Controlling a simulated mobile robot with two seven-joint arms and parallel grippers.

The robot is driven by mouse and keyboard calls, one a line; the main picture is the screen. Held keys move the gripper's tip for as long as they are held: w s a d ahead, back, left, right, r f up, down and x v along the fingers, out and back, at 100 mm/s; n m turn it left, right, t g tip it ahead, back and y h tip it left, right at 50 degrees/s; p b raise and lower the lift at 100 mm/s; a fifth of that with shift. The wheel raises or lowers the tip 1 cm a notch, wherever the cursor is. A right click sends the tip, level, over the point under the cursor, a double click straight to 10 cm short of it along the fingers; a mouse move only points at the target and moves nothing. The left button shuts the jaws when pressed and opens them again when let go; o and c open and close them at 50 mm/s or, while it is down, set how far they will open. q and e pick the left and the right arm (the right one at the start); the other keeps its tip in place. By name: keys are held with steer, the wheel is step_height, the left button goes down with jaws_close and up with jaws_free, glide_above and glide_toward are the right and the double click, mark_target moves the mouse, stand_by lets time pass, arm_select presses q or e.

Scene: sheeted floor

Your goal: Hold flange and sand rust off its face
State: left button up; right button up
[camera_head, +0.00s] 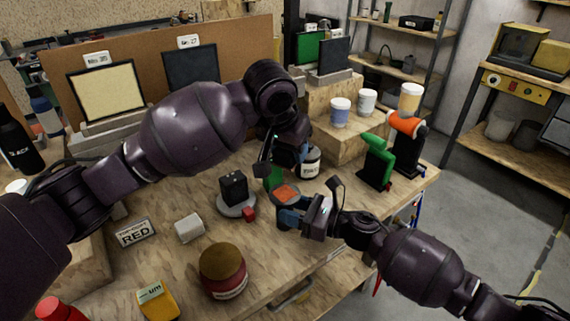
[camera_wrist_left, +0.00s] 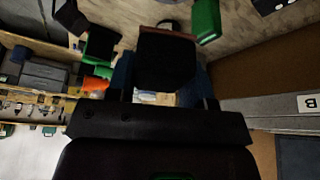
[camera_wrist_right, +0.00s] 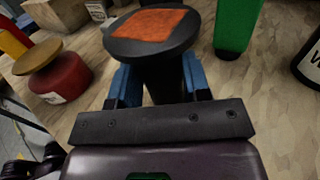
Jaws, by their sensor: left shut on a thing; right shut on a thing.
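The flange (camera_head: 286,192) is a dark round disc on a stem, with an orange rust patch on its face. My right gripper (camera_head: 292,214) is shut on the stem and holds it face up, above the bench. The right wrist view shows the flange (camera_wrist_right: 182,42) and its rust patch close up. My left gripper (camera_head: 284,158) is above and behind the flange. It is shut on a dark block with a reddish-brown edge (camera_wrist_left: 165,62), seen in the left wrist view. The block is hard to make out in the head view. The block and flange look apart.
On the bench stand a black block on a grey disc (camera_head: 236,208), a small red cube (camera_head: 249,214), a white block (camera_head: 189,229) and a red jar (camera_head: 223,271). A white-labelled jar (camera_head: 310,165) and green stand (camera_head: 377,161) are close behind the grippers.

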mark_target(296, 187)
arm_select(q)
steer(key=m, duration=0.1)
steer(key=m+g+h, duration=0.1)
steer(key=m, duration=0.1)
steer(key=w+d+m, duration=0.1)
steer(key=shift+f+m+h, duration=0.2)
steer(key=shift+m+h, duration=0.1)
steer(key=shift+m, duration=0.1)
steer(key=m, duration=0.1)
steer(key=m+g, duration=0.1)
steer(key=m, duration=0.1)
steer(key=shift+d, duration=0.25)
steer(key=shift+f, duration=3.4)
steer(key=shift+s+a+f, duration=0.25)
steer(key=shift+a+f, duration=0.1)
steer(key=shift+f, duration=0.35)
steer(key=shift+c, duration=0.3)
steer(key=shift+s+a, duration=1.75)
steer(key=shift+a, duration=0.3)
steer(key=shift+w+d, duration=1)
steer(key=shift+d, duration=0.25)
steer(key=shift+w+d, duration=1)
steer(key=shift+d, duration=0.25)
steer(key=shift+a+r, duration=0.1)
steer(key=shift+r, duration=4)
